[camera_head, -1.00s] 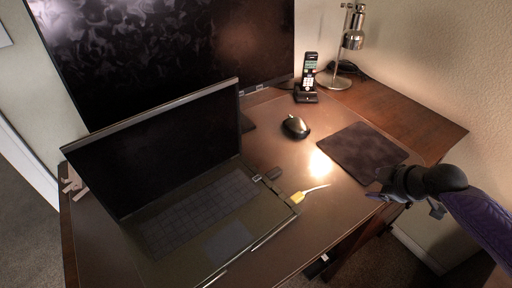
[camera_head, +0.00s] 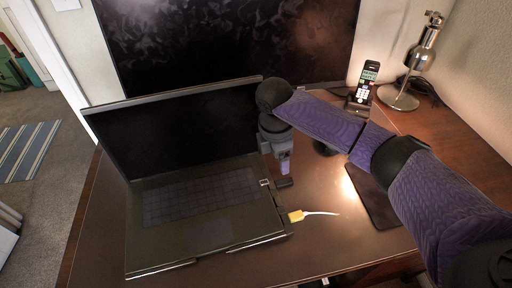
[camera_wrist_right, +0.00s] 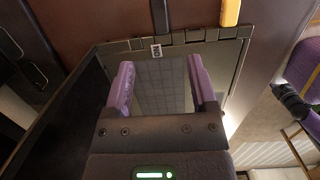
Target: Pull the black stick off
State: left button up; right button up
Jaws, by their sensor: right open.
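The black stick (camera_head: 285,183) sits at the right edge of the open laptop (camera_head: 160,243), just behind a yellow plug (camera_head: 296,216). In the right wrist view the stick (camera_wrist_right: 160,15) is at the top, beyond my fingertips, with the yellow plug (camera_wrist_right: 231,12) to its right. My right gripper (camera_head: 284,170) points down above the laptop's right edge, close to the stick. In the wrist view its purple fingers (camera_wrist_right: 160,75) are open and empty, with the laptop keyboard showing between them. My left gripper is in neither view.
A large monitor (camera_head: 220,40) stands behind the laptop. A phone (camera_head: 364,86) and a lamp (camera_head: 422,62) stand at the back right. A dark mat (camera_head: 375,208) lies partly under my right arm. The desk in front of the laptop's right side is clear.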

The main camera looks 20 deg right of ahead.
aim_at(281, 182)
jog(key=f+b, duration=0.1)
jog(key=f, duration=0.2)
jog(key=f+b, duration=0.2)
jog(key=f, duration=0.1)
jog(key=d+f+b, duration=0.1)
jog(key=f, duration=0.1)
jog(key=shift+s+f, duration=0.1)
jog(key=shift+f, duration=0.3)
jog(key=shift+f+b, duration=0.45)
jog(key=shift+f, duration=0.05)
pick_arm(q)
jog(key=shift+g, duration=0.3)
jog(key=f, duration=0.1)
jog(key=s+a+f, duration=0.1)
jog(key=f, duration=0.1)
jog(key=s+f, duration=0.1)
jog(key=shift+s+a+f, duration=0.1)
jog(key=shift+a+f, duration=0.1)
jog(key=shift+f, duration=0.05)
pick_arm(e)
jog(key=shift+r, duration=0.1)
jog(key=shift+c, duration=0.2)
jog(key=c, duration=0.7)
grip_shut()
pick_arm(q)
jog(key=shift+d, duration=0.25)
